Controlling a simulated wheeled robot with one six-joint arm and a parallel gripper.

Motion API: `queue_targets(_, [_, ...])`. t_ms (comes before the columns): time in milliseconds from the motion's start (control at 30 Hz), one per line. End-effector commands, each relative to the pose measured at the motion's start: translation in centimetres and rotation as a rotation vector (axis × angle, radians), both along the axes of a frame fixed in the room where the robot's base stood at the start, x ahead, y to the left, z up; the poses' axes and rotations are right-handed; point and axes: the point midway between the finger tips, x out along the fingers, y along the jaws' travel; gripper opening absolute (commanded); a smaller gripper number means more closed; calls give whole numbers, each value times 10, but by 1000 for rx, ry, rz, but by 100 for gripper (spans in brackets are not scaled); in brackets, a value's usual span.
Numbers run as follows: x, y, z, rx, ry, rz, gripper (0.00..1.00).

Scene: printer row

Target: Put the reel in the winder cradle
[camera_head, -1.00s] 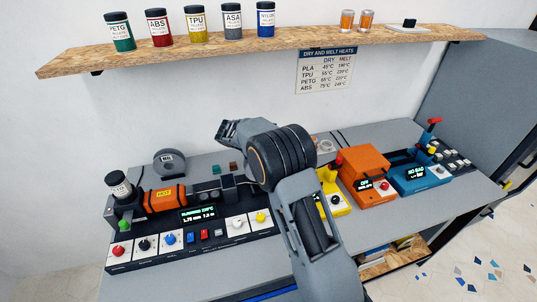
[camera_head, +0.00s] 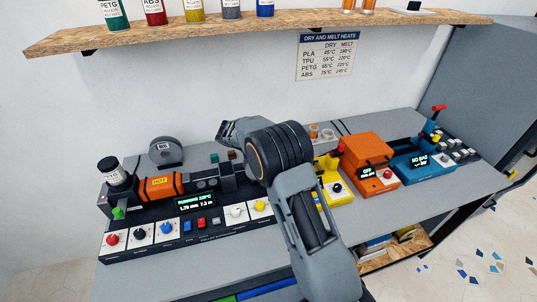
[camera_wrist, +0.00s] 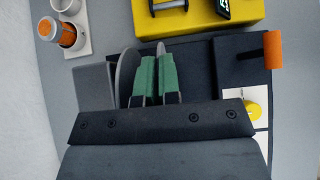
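My gripper shows in the wrist view with two green-padded fingers (camera_wrist: 156,80) close together. A grey reel (camera_wrist: 125,72) is seen nearly edge-on at the fingers. One flange shows left of them, and the other edge shows in the narrow gap between them, so they look shut on that flange. The dark cradle-like base (camera_wrist: 195,62) lies around and beyond the reel. I cannot tell whether the reel touches it. In the head view my arm hides the fingertips and reel; the wrist (camera_head: 240,132) is over the right end of the dark extruder line (camera_head: 195,222).
A yellow machine (camera_wrist: 205,18) and a small tray with orange-topped jars (camera_wrist: 66,34) are close by. An orange-tipped lever (camera_wrist: 270,46) sticks up at right. An orange box (camera_head: 368,158), a blue machine (camera_head: 425,172) and a grey ring-shaped object (camera_head: 166,150) stand on the bench.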

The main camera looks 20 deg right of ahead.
Motion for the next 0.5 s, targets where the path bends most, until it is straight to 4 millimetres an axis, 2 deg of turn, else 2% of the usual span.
queue_targets(67, [0,0,0,0,0,0,10])
queue_targets(300, [0,0,0,0,-1,-1,32])
queue_targets(500, [0,0,0,0,0,0,34])
